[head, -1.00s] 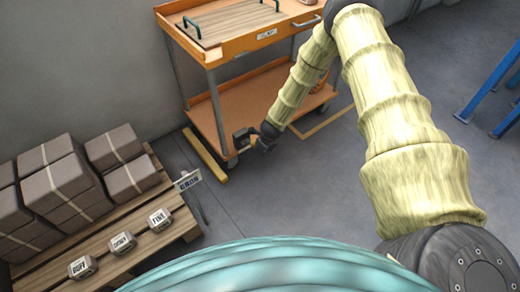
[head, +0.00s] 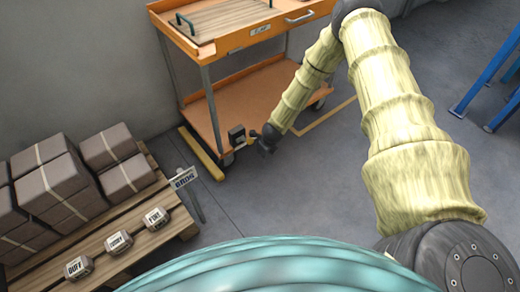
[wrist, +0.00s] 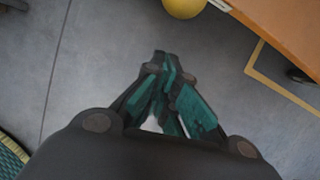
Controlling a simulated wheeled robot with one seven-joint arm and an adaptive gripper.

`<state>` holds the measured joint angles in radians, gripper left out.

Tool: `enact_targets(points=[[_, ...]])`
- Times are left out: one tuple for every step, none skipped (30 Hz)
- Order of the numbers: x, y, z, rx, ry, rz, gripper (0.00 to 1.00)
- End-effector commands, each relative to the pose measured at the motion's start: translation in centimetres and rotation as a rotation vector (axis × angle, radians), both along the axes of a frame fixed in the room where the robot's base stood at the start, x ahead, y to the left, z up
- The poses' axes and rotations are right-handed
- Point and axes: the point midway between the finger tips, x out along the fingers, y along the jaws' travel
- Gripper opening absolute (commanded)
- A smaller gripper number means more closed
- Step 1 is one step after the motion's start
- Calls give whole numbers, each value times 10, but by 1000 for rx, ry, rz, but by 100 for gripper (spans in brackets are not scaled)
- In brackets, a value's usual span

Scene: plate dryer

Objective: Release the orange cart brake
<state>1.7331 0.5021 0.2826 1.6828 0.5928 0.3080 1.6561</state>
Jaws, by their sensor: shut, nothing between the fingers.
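The orange cart (head: 243,43) stands against the wall in the head view, and its lower shelf edge shows at the top right of the wrist view (wrist: 285,30). At its near lower corner is a dark box (head: 237,136) with a small yellow knob (head: 253,134) beside it, apparently the brake. A round yellow knob (wrist: 184,6) shows at the top edge of the wrist view, partly cut off. My gripper (head: 266,149) is just right of the knob, low near the floor. In the wrist view its teal-padded fingers (wrist: 164,65) are together and empty, apart from the knob.
A yellow floor bar (head: 200,153) lies along the cart's left side. A pallet (head: 165,235) with brown blocks (head: 60,175) and labelled weights (head: 118,242) is at the left. Blue legs (head: 488,72) stand at the right. The floor between is clear.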

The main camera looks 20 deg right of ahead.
Motion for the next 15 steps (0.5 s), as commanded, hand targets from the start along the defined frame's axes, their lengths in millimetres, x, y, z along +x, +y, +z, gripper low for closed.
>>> enact_targets(points=[[-3, -1, 0, 2, -1, -1, 0], [-3, 0, 9, 1, -2, 0, 0], [-4, 0, 14, 0, -1, 0, 0], [-6, 1, 19, 1, -1, 1, 0], [-6, 2, 23, 1, -1, 2, 0], [-8, 2, 29, 0, -1, 3, 0], [-9, 2, 33, 1, 1, 3, 0], [-11, 2, 38, 1, 1, 3, 0], [-12, 2, 44, 1, 0, 4, 0], [-14, 2, 49, 1, 1, 3, 0], [-15, 2, 54, 1, 2, 4, 0], [-17, 2, 60, 1, 1, 3, 0], [-18, 1, 64, 1, 1, 3, 0], [-19, 1, 68, 0, 2, 3, 0], [-21, 2, 73, 0, 2, 3, 0]])
